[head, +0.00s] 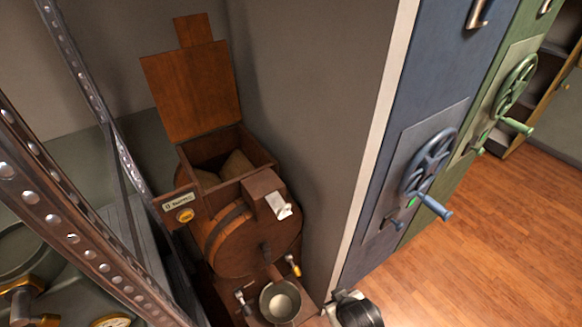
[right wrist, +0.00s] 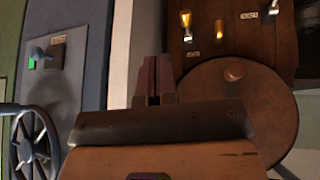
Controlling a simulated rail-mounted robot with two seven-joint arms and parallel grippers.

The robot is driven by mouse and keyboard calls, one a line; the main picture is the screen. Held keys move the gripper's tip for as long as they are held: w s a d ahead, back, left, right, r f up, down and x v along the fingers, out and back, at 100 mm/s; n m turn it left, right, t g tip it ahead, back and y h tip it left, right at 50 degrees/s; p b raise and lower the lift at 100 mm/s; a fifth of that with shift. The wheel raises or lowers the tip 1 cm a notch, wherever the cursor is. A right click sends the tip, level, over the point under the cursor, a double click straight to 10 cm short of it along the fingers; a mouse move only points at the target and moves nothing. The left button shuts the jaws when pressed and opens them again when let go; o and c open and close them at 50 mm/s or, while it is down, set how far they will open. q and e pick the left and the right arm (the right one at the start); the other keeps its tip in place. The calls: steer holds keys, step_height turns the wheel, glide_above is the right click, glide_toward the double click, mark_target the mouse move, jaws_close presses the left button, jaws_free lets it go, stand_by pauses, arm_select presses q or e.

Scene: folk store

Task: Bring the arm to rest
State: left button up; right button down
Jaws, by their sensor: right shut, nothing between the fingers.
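My right gripper (right wrist: 153,62) shows in the right wrist view, its two fingers together with nothing between them. It is apart from the wooden machine, whose round drum end (right wrist: 262,118) lies to its right in that view. In the head view no gripper can be clearly made out; a dark rounded part at the bottom edge is too cropped to tell. My left gripper is in neither view.
The wooden machine (head: 226,245) has a raised lid (head: 192,90) over an open bin, and a metal bowl (head: 280,302) at its foot. A blue door with a handwheel (head: 427,163) and a green door wheel (head: 515,85) stand right. A perforated metal frame (head: 72,222) is left. Floor (head: 490,240) at right is clear.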

steer(key=s+d+r+m+p, duration=0.2)
steer(key=s+d+r, duration=0.5)
steer(key=s+r, duration=0.45)
steer(key=s+d+f+m+g+h+p, duration=0.1)
steer(key=s+f+g+p, duration=0.1)
steer(key=s, duration=0.5)
steer(key=s+d+f+g+p, duration=0.1)
steer(key=s+f, duration=0.2)
steer(key=s, duration=0.5)
step_height(320, 180, up, 38)
steer(key=p, duration=3.7)
steer(key=shift+w+p, duration=0.3)
steer(key=shift+w, duration=0.1)
steer(key=shift+f, duration=0.1)
